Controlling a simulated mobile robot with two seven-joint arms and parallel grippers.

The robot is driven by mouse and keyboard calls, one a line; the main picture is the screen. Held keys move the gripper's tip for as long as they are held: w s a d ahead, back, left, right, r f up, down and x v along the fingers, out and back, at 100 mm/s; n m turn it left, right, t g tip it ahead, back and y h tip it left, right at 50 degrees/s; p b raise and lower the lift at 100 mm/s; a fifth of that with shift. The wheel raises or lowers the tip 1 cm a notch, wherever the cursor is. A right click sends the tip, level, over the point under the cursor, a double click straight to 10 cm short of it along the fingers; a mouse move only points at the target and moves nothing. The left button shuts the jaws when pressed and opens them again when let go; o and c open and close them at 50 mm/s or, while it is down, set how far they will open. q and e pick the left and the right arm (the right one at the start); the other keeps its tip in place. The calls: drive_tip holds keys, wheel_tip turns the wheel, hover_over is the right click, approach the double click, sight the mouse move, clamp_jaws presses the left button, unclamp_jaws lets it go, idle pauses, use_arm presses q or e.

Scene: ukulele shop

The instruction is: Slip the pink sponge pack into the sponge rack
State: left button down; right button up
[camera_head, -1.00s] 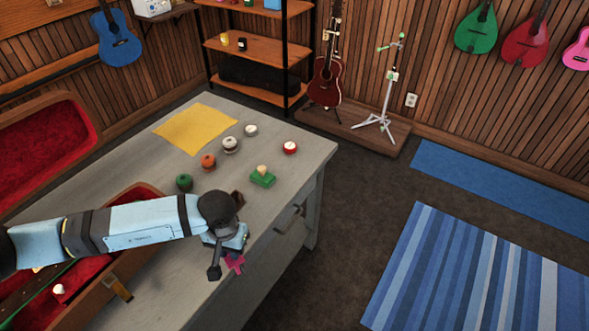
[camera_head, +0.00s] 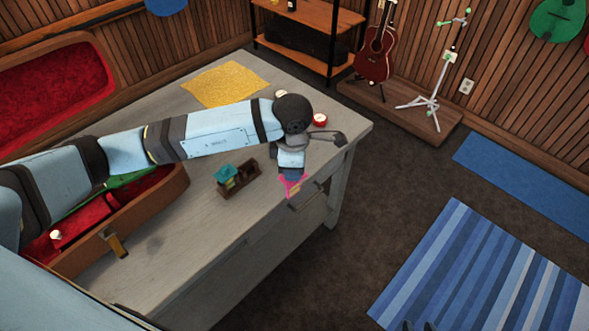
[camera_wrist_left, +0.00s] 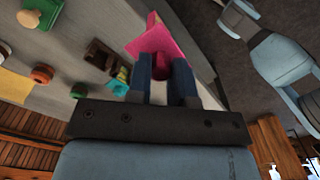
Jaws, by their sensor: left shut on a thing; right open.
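The pink sponge pack (camera_head: 293,187) is held in my left gripper (camera_head: 291,174), beyond the table's front edge in the head view. In the left wrist view the pink pack (camera_wrist_left: 158,38) sticks out past the two blue fingers of the left gripper (camera_wrist_left: 160,72), which are shut on it. The sponge rack (camera_head: 243,181), brown and wooden, stands on the table to the left of the pack, apart from it. A teal pack (camera_head: 225,173) sits at its left end. Only dark tips of my right gripper (camera_head: 418,326) show at the bottom edge; it is open.
An open red-lined case (camera_head: 150,205) lies on the table left of the rack. A yellow cloth (camera_head: 225,84) and a red-and-white round item (camera_head: 320,120) lie farther back. The tabletop before the rack is clear.

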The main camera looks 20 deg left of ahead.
use_arm(q)
drive_tip(key=shift+w+d+r+n, duration=0.1)
drive_tip(key=shift+w+r+n, duration=0.1)
drive_tip(key=shift+n, duration=0.2)
drive_tip(key=shift+w+a+f+b, duration=0.3)
drive_tip(key=shift+w+a, duration=1.6)
drive_tip(key=shift+a, duration=2.75)
drive_tip(key=shift+w+a+f+b, duration=0.25)
drive_tip(key=shift+w+a, duration=1.65)
drive_tip(key=shift+a, duration=2.7)
wheel_tip(320, 180, down, 8)
drive_tip(key=b, duration=0.5)
drive_tip(key=shift+f, duration=0.2)
drive_tip(key=c, duration=0.9)
unclamp_jaws()
drive_tip(key=shift+c, duration=0.2)
